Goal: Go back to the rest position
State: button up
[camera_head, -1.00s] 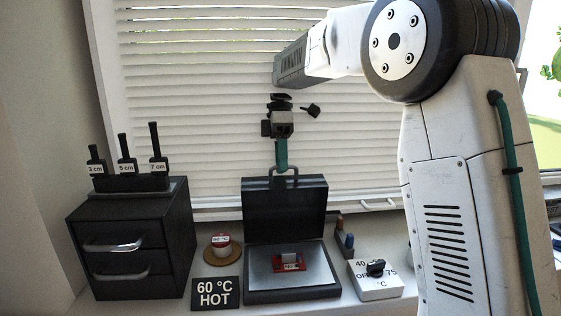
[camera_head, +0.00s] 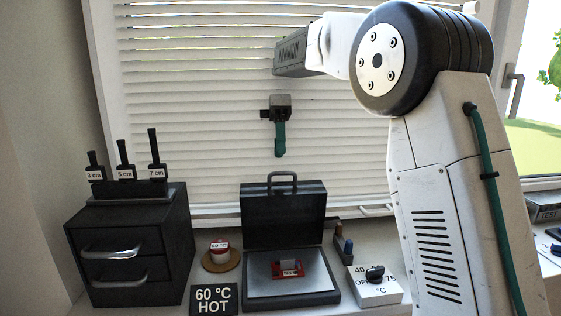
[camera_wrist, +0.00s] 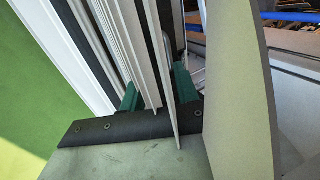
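My gripper (camera_head: 280,153) hangs in front of the white blind in the head view, above the lidded black case and touching nothing that I can see. It is seen edge-on there, with one green finger showing. In the wrist view my gripper (camera_wrist: 157,90) shows two green finger pads standing apart with no object clearly held between them. The black case (camera_head: 284,213) stands with its lid upright on the sill. A silver plate (camera_head: 318,268) in it carries a small red piece (camera_head: 287,271) with a grey block.
A black drawer unit (camera_head: 128,245) with labelled black-handled tools (camera_head: 125,165) stands left. Pale surfaces crowd the wrist view.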

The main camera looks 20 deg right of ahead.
jog(key=shift+v, duration=1.2)
jog(key=s+d+f+m+t, duration=0.15)
jog(key=s+m, duration=0.25)
jog(key=s, duration=0.6)
jog(key=s+m+t, duration=0.2)
jog(key=s+m, duration=0.2)
jog(key=s, duration=0.6)
jog(key=s+d+f+m+t+h, duration=0.1)
jog(key=s+f+m+t, duration=0.2)
jog(key=s+f+m, duration=0.4)
jog(key=s+f, duration=0.6)
jog(key=s, duration=0.3)
jog(key=shift+d+f+m, duration=0.3)
